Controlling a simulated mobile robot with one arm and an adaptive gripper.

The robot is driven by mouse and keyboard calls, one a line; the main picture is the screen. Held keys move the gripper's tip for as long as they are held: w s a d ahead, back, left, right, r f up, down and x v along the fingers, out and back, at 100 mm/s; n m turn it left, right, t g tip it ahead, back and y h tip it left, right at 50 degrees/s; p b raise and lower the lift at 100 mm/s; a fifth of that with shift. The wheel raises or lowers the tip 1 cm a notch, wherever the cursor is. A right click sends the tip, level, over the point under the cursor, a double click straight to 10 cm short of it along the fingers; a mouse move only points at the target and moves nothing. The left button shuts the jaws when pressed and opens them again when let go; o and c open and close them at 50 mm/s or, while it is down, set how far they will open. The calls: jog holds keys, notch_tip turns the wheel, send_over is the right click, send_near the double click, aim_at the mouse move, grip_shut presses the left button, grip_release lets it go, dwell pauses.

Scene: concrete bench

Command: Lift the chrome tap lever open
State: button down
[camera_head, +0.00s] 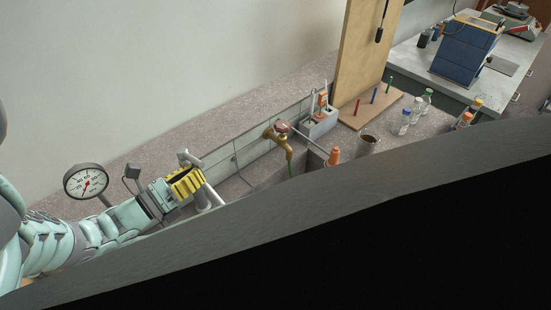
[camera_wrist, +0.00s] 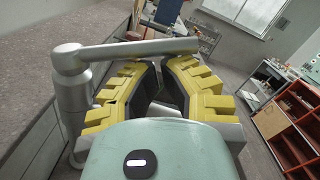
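The chrome tap (camera_head: 203,196) stands at the left part of the bench, partly hidden behind my gripper (camera_head: 189,181) in the head view. In the wrist view the chrome tap (camera_wrist: 72,100) rises at the left, upright. A chrome bar, which looks like its lever (camera_wrist: 135,49), runs from the top of the tap to the right, across the far side of my gripper (camera_wrist: 162,70). The yellow fingers are apart, with a gap between their dark pads and nothing held. I cannot tell whether the fingers touch the bar.
A round pressure gauge (camera_head: 86,181) stands to the left. A brass tap (camera_head: 279,138) with a red handle, an orange-capped bottle (camera_head: 334,156) and a metal cup (camera_head: 368,144) stand to the right. A wooden board (camera_head: 365,50) stands behind them.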

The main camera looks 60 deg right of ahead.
aim_at(194, 160)
jog(key=shift+w+d+r+n+p, duration=0.15)
jog(key=shift+r+n+p, duration=0.1)
jog(key=shift+r, duration=0.2)
jog(key=shift+w+a+r+n+p, duration=0.1)
jog(key=shift+w+r+n+p, duration=0.15)
jog(key=shift+r, duration=0.25)
jog(key=shift+w+d+r+n+p, duration=0.1)
jog(key=shift+r+n+p, duration=0.15)
jog(key=shift+r, duration=0.2)
